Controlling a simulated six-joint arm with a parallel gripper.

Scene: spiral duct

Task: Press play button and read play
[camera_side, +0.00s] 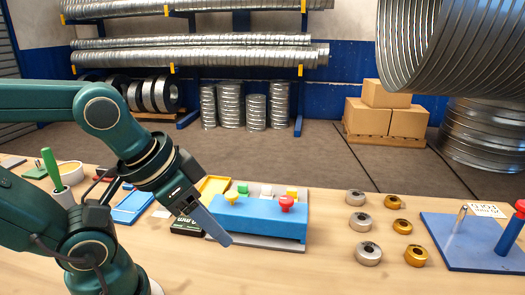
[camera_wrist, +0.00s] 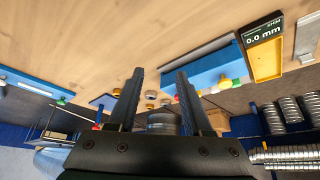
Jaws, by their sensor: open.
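A blue box (camera_side: 262,222) sits on a grey base on the workbench, with green, white, yellow and red buttons or knobs on top. No play label is readable, so I cannot tell which is the play button. The red knob (camera_side: 287,202) stands at its right front. The box also shows in the wrist view (camera_wrist: 205,66). My gripper (camera_side: 222,238) is in front of the box's left end, fingers pointing down and right; contact cannot be told. In the wrist view my gripper (camera_wrist: 160,74) is open and empty. A black display (camera_wrist: 262,32) reads 0.0 mm, beside a yellow tray (camera_wrist: 266,62).
Several silver rings (camera_side: 368,254) and brass rings (camera_side: 416,256) lie right of the box. A blue plate (camera_side: 455,245) with upright pegs is at far right. The front bench is clear.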

